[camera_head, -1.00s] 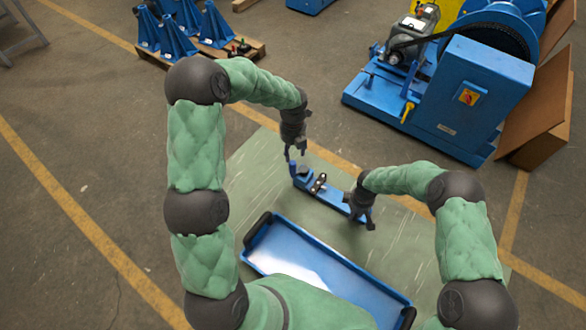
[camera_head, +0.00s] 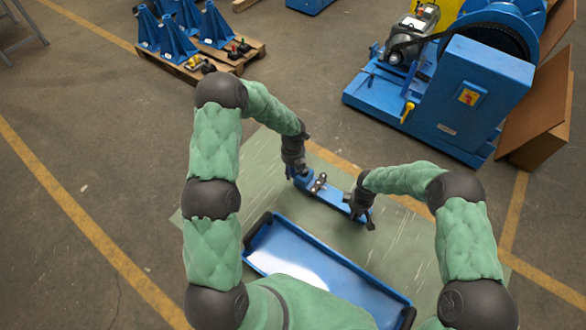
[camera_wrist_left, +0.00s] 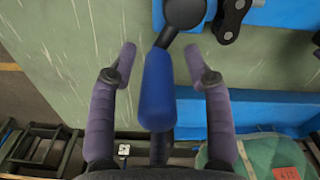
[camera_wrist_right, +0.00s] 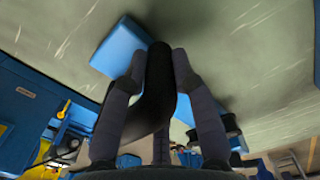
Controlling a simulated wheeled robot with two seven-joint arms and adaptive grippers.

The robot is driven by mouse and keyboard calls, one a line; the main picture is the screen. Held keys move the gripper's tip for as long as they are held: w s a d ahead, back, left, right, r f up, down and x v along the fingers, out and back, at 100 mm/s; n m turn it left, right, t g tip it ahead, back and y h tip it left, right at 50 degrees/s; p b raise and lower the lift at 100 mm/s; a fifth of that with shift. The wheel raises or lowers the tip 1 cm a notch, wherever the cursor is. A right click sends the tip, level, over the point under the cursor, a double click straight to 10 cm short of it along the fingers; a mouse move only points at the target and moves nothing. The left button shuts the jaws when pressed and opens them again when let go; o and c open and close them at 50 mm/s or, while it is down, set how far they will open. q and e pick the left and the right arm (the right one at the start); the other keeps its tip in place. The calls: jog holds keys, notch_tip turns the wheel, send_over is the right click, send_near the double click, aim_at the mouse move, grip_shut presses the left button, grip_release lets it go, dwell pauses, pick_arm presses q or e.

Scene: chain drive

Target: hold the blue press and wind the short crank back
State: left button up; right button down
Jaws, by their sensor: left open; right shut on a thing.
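The blue press (camera_head: 336,200) is a long blue bar on the green mat, in the middle of the head view. The short crank has a dark round hub (camera_wrist_left: 185,9) and a blue grip (camera_wrist_left: 158,92) in the left wrist view. My left gripper (camera_head: 294,173) is at the press's left end. Its fingers are open on either side of the blue grip, with gaps showing. My right gripper (camera_head: 365,219) is at the press's right end, shut on a black part (camera_wrist_right: 156,95) of it. The blue bar (camera_wrist_right: 118,46) shows behind the fingers. The left gripper largely hides the crank in the head view.
A blue tray (camera_head: 262,247) lies in front of the press. Dark chain links (camera_head: 320,184) sit on the press. A large blue machine (camera_head: 470,100) stands at the back right. A pallet (camera_head: 190,70) with blue stands is at the back left. The mat left of the press is clear.

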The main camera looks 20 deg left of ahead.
pick_arm(q)
grip_shut()
jog(key=shift+s+d, duration=0.1)
